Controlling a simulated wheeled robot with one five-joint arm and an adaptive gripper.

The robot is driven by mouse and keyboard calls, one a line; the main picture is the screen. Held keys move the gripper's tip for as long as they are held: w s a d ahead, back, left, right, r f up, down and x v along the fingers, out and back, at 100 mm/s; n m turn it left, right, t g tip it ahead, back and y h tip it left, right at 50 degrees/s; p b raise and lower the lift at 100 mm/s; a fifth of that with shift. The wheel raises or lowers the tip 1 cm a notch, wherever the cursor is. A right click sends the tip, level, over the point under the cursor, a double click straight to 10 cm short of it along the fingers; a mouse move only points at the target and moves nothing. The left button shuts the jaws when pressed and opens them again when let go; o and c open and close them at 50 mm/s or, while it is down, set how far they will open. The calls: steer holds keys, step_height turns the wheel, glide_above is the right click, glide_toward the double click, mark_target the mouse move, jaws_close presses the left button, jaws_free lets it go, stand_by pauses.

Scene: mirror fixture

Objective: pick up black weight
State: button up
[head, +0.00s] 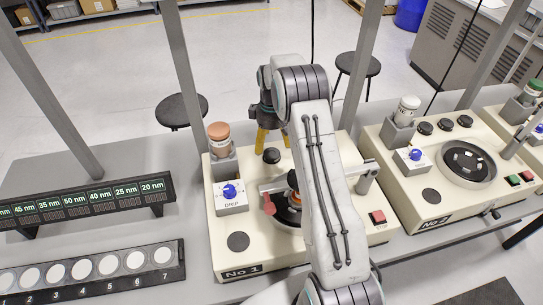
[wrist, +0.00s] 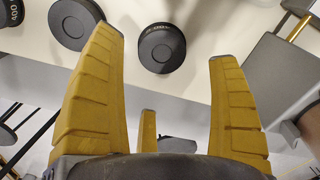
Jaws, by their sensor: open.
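Several round black weights sit on the cream top of machine No 1 (head: 222,252). In the head view one black weight (head: 271,155) shows just below my gripper (head: 273,143); my arm hides part of the machine top. In the wrist view a black weight (wrist: 162,48) with small pale lettering lies between and beyond the tips of my yellow fingers (wrist: 164,44). A second weight (wrist: 70,22) is partly behind the left finger, and a third (wrist: 10,12), marked 400, is cut by the left edge. My gripper is open and empty, apart from the weights.
A grey post with a brown-capped jar (head: 219,135) and a blue-knob box (head: 231,196) stand left of my gripper. Machine No 2 (head: 405,218) is at the right. Grey frame uprights (head: 181,70) rise behind. A display rack (head: 90,204) is at the left.

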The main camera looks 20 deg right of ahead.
mark_target(271, 153)
steer(key=shift+s+a+f+b, duration=0.15)
steer(key=shift+f+b, duration=0.65)
steer(key=shift+f, duration=0.5)
steer(key=shift+s+f+b, duration=0.1)
steer(key=shift+f+b, duration=0.65)
steer(key=shift+f, duration=0.55)
steer(key=shift+r, duration=0.1)
steer(key=shift+c, duration=0.2)
steer(key=c, duration=1.3)
